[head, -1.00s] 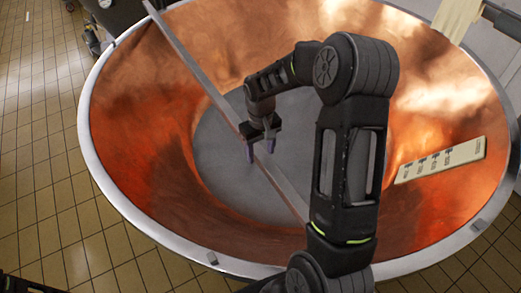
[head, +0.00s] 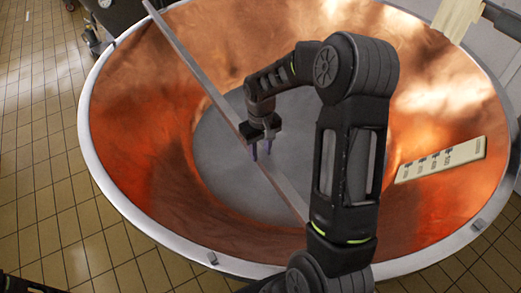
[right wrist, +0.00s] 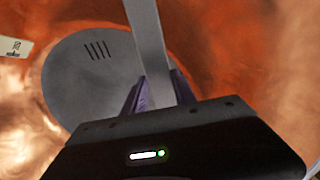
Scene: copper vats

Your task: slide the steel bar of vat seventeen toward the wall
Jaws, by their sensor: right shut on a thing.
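The steel bar (head: 205,82) lies across the top of the copper vat (head: 140,110), running from the far rim at upper left down toward the near rim, where my right arm hides its end. My right gripper (head: 262,150) is shut on the bar near its middle, one purple finger on each side. In the right wrist view the bar (right wrist: 150,50) runs between the two fingers (right wrist: 155,95), away from the camera. No number can be read on the vat. My left gripper does not show.
A cream label plate with marks (head: 440,160) is on the vat's inner right wall. Small clips (head: 212,258) sit on the rim. Dark equipment (head: 115,15) stands beyond the vat at upper left. Tiled floor (head: 40,150) lies open at the left.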

